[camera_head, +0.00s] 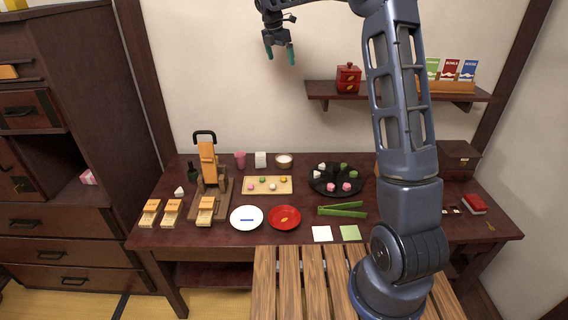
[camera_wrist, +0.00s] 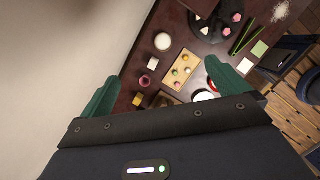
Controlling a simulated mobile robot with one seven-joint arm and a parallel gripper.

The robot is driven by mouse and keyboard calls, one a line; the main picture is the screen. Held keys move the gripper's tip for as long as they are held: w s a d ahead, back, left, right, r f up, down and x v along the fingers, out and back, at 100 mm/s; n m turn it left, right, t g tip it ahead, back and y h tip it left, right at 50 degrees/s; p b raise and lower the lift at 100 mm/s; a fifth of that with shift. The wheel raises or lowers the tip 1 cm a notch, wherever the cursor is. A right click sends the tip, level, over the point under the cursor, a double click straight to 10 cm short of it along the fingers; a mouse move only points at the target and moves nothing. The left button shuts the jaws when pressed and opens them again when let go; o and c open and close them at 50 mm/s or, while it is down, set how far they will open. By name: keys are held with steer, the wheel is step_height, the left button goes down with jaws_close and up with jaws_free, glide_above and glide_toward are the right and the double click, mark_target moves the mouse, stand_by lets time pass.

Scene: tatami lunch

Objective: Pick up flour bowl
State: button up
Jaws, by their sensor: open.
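The flour bowl (camera_head: 284,161), a small round bowl with white contents, stands at the back of the dark table, near the wall. It also shows in the wrist view as a small bowl with a white top (camera_wrist: 162,41), above the picture's middle. My gripper (camera_head: 280,52) is raised high above the table, in front of the wall and well above the bowl. Its two green fingers are spread apart with nothing between them; they also show in the wrist view (camera_wrist: 164,72).
A white block (camera_head: 260,160) and a pink cup (camera_head: 240,160) stand left of the bowl. A wooden board with sweets (camera_head: 283,191) lies in front, and a black round tray (camera_head: 318,188) stands to the right. A wall shelf (camera_head: 320,91) holds a red box (camera_head: 348,78).

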glide_toward(284, 159)
steer(key=x, duration=0.4)
steer(key=shift+s+d+f, duration=0.1)
steer(key=shift+d+f, duration=0.05)
steer(key=shift+f, duration=0.25)
steer(key=shift+w+x, duration=0.15)
steer(key=shift+x, duration=1.15)
steer(key=shift+w+x, duration=0.2)
steer(key=shift+x, duration=1.1)
steer(key=shift+r, duration=0.1)
steer(key=c, duration=1.1)
